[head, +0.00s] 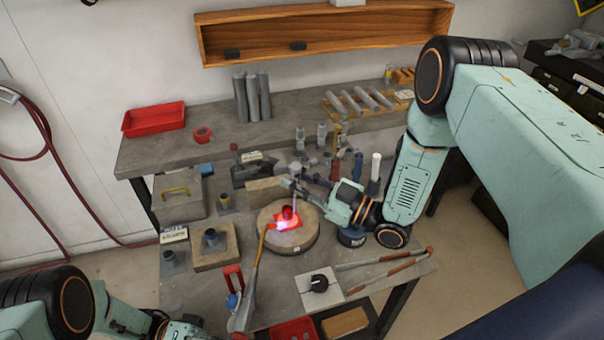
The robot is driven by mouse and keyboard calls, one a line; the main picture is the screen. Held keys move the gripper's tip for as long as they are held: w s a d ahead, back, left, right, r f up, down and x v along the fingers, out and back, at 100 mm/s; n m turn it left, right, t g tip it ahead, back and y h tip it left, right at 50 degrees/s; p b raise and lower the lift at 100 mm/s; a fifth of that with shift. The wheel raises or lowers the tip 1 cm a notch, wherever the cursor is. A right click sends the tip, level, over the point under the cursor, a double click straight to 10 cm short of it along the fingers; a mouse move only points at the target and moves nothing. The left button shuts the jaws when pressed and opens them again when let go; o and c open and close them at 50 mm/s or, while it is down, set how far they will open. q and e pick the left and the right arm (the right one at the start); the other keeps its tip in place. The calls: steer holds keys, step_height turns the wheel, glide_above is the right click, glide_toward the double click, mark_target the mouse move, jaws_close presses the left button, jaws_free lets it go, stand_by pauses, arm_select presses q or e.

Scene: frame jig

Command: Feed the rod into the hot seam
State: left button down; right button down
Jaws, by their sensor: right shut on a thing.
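The hot seam glows red and white at a small red workpiece (287,215) on a round tan block (298,243) on the bench. My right gripper (291,187) is shut on a thin grey rod (295,203), just above and behind the glow. The rod points down towards the workpiece; I cannot tell if its tip touches it. A torch (258,262) with a yellowish neck reaches from the front left, its nozzle beside the glow. My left gripper (190,330) is at the bottom left, partly cut off, and its jaws cannot be made out.
A grey box with a yellow handle (180,195) and a tan block with a dark fitting (215,247) stand left. A white plate with a black knob (319,285) and long tongs (385,270) lie at the front right. Several upright pieces crowd behind the round block.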

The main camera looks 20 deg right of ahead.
steer(key=shift+w+d+f, duration=0.1)
steer(key=shift+w+f, duration=0.15)
steer(key=shift+f, duration=0.6)
steer(key=shift+w+f, duration=0.2)
steer(key=shift+f, duration=0.6)
steer(key=shift+w+d+f, duration=0.1)
steer(key=shift+w+f, duration=0.15)
steer(key=shift+f, duration=1.1)
stand_by(2.9)
stand_by(1.3)
